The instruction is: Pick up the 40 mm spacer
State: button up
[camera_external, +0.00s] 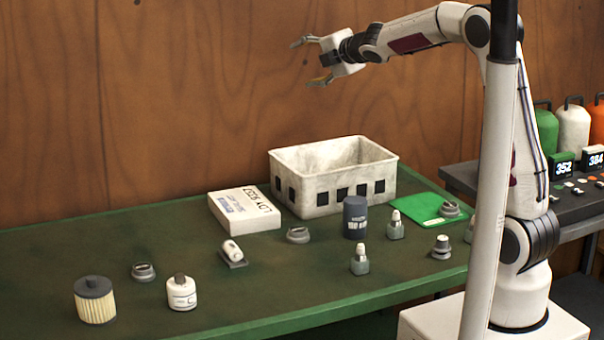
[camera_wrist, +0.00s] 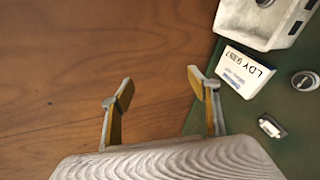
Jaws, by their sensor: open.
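My gripper (camera_external: 312,62) is open and empty, high above the back of the green bench; its two fingers also show spread apart in the wrist view (camera_wrist: 158,88). Low grey round pieces that look like spacers stand on the bench: one at the left (camera_external: 143,271), one in the middle (camera_external: 298,235), and one on the bright green mat (camera_external: 450,209). A round piece also shows at the right edge of the wrist view (camera_wrist: 305,81). Their labels are too small to read, so I cannot tell which is 40 mm. All are well below my gripper.
A pale bin (camera_external: 312,193) and a white box (camera_external: 244,208) stand at the back. A filter (camera_external: 95,302), a white bottle (camera_external: 182,293), a dark can (camera_external: 355,218) and small capped parts (camera_external: 360,260) stand around the pieces. A pole (camera_external: 490,200) is at the right. The left back is clear.

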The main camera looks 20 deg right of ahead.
jog(key=w+a+f+n+g+y, duration=0.1)
jog(key=w+a+f+n+y, duration=0.15)
jog(key=a+f+n, duration=0.45)
jog(key=w+a+f+n+g+y, duration=0.25)
jog(key=a+n, duration=0.25)
jog(key=a, duration=0.4)
jog(key=w+a+f+n+g+y, duration=0.1)
jog(key=w+a+f+n+y, duration=0.1)
jog(key=a+f+n+y, duration=0.5)
jog(key=n+g+h, duration=0.1)
jog(key=n+g, duration=0.9)
jog(key=n, duration=0.3)
send_near(148, 265)
jog(key=shift+s+a+f, duration=0.25)
jog(key=shift+a+f, duration=0.65)
jog(key=shift+x, duration=1.35)
jog(key=shift+r+x, duration=0.2)
jog(key=shift+x, duration=2.35)
